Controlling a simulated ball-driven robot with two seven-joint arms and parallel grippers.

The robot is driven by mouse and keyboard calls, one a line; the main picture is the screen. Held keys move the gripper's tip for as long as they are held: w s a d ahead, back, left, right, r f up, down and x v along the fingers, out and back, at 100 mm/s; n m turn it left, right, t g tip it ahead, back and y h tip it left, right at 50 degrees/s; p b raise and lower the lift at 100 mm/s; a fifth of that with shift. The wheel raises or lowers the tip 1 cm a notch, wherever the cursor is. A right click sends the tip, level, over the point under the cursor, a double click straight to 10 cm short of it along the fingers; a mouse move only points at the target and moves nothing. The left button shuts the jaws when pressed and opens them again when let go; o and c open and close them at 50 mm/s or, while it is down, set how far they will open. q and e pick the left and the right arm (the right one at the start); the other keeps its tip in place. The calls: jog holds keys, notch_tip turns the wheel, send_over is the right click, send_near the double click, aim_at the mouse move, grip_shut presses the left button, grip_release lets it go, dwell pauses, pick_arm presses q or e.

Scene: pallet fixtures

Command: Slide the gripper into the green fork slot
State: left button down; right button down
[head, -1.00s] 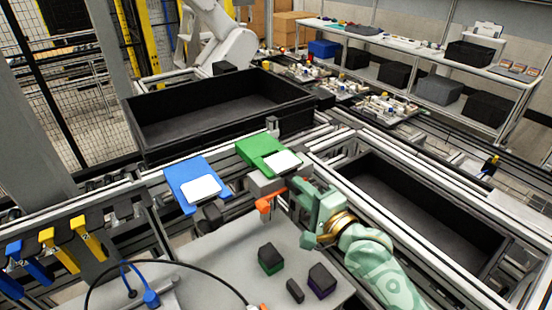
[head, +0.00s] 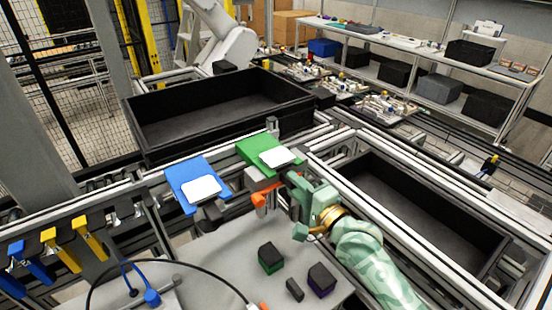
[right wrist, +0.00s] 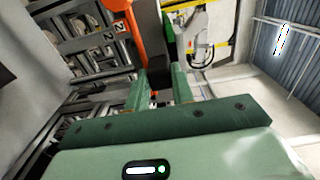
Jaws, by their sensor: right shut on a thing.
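The green fork slot (head: 256,145) is a flat green holder on the rail in the head view. A tool with a white top plate (head: 277,157), a grey body and an orange part (head: 260,200) sits at the green holder's near side. The white plate overlaps the green. My right gripper (head: 298,189) is shut on a dark part of this tool from the right. In the right wrist view, its green fingers (right wrist: 158,88) close around the dark part, with orange beside it. The fit inside the slot is hidden. My left gripper is not in view.
A blue holder (head: 181,175) with its own white plate stands just left. A black bin (head: 150,145) lies behind, another (head: 392,207) at the right. Small dark blocks (head: 320,279) sit on the grey table (head: 215,250). Yellow and blue holders hang at left.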

jog(key=shift+w+a+r, duration=0.1)
jog(key=shift+w+r, duration=0.05)
jog(key=shift+p, duration=0.35)
jog(key=c, duration=1.2)
grip_release()
jog(key=shift+o, duration=0.4)
jog(key=shift+f, duration=0.3)
jog(key=v, duration=1.6)
jog(key=shift+s, duration=0.25)
